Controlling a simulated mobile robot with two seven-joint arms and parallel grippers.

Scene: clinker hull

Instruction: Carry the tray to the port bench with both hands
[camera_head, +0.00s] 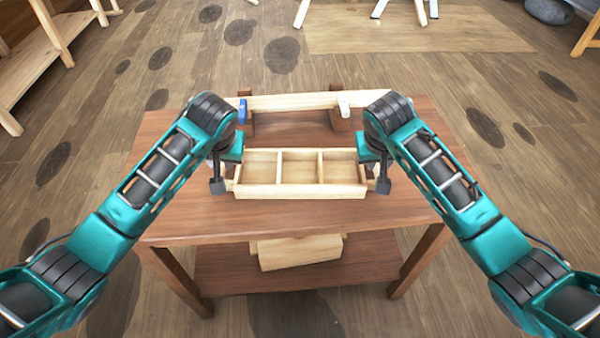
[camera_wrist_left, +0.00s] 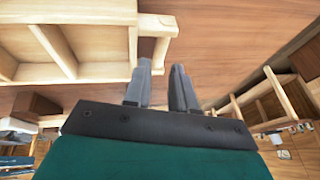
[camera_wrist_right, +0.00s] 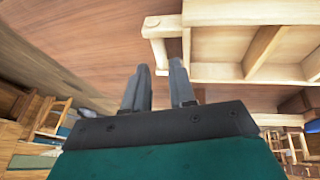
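The tray (camera_head: 300,191) is a pale wooden box with three compartments, flat on the brown table (camera_head: 185,215). A short handle sticks out at each end; the left one (camera_wrist_left: 158,24) shows in the left wrist view, the right one (camera_wrist_right: 160,28) in the right wrist view. My left gripper (camera_head: 217,186) is at the tray's left end, fingers apart, tips close to the handle. My right gripper (camera_head: 383,184) is likewise at the right end, fingers apart. No grip on either handle shows; contact is hard to tell. A pale wooden bench (camera_head: 40,45) stands at the far left.
Behind the tray a pale plank (camera_head: 290,102) rests on brown blocks, with a blue clamp (camera_head: 242,110) and a white one (camera_head: 344,106). A pale wooden block (camera_head: 300,252) lies on the table's lower shelf. Open floor (camera_head: 100,120) lies between table and bench.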

